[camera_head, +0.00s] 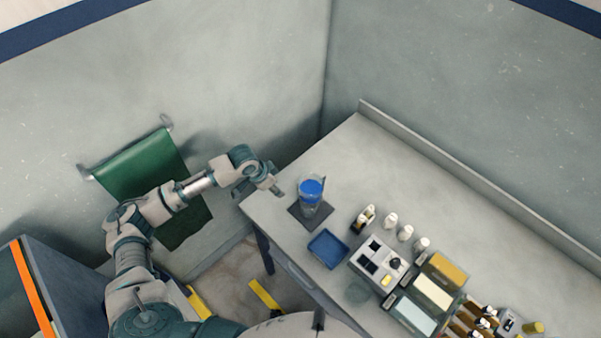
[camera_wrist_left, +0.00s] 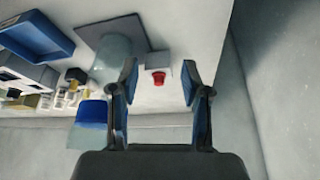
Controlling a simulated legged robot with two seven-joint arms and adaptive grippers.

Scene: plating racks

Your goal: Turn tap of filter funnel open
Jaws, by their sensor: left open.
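The filter funnel (camera_head: 311,190) is a clear vessel with a blue upper part, standing on a dark square mat (camera_head: 297,217) near the table's left corner. In the left wrist view its clear body (camera_wrist_left: 112,58) and blue part (camera_wrist_left: 92,112) show left of the fingers. A red knob (camera_wrist_left: 158,77), apparently the tap, sits on a pale block beside the vessel. It appears between the fingertips of my left gripper (camera_wrist_left: 159,68), which is open and empty. In the head view that gripper (camera_head: 277,188) is just left of the funnel, apart from it. The red knob cannot be made out there.
A blue tray (camera_head: 328,248) lies in front of the funnel. Small bottles (camera_head: 391,220), a grey block with dark inserts (camera_head: 378,262) and racks fill the table to the right. A green cloth (camera_head: 150,170) hangs on the wall behind my left arm.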

